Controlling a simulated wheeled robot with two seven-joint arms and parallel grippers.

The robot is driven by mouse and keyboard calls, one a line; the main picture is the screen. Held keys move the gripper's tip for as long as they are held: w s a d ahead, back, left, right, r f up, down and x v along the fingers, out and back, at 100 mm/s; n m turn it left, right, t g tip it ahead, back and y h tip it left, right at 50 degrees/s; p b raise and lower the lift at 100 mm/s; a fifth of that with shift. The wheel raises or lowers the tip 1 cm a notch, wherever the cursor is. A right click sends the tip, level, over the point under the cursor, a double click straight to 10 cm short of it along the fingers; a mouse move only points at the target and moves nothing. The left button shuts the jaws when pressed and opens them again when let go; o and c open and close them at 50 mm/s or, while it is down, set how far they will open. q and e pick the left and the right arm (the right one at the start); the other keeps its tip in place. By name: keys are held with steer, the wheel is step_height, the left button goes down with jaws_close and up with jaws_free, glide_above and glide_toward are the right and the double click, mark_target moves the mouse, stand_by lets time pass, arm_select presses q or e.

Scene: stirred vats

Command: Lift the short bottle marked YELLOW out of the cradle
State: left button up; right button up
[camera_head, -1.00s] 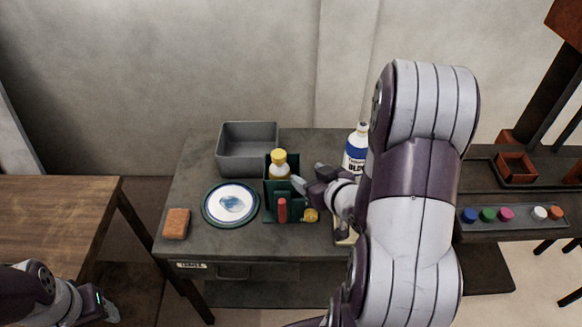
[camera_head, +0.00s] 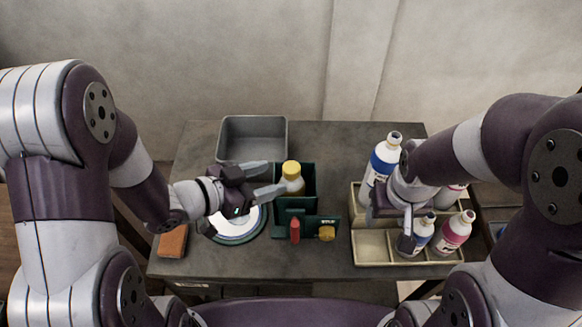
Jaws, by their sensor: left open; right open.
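The short bottle with a yellow cap (camera_head: 291,168) stands upright in the green cradle (camera_head: 309,176) near the middle of the table. Its marking cannot be read. My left gripper (camera_head: 277,178) is open and comes in from the left. Its fingers point at the bottle, and the nearer fingertip overlaps the bottle's left side; I cannot tell whether it touches. My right gripper (camera_head: 398,228) is over the tan tray at the right, among bottles, and its fingers are partly hidden.
A grey bin (camera_head: 254,152) stands behind. A red piece (camera_head: 295,231) and a yellow knob (camera_head: 327,233) are at the cradle's front. The tan tray (camera_head: 372,246) holds several bottles.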

mark_target(298, 170)
arm_select(q)
steer(key=x, duration=0.8)
steer(key=shift+w+a+f+b, duration=0.15)
steer(key=shift+w+b, duration=0.1)
steer(key=shift+b, duration=0.05)
steer(key=shift+w+d+f, duration=0.15)
steer(key=shift+w+d, duration=0.05)
steer(key=shift+d, duration=0.25)
steer(key=shift+w, duration=0.15)
jaws_close()
jaws_free()
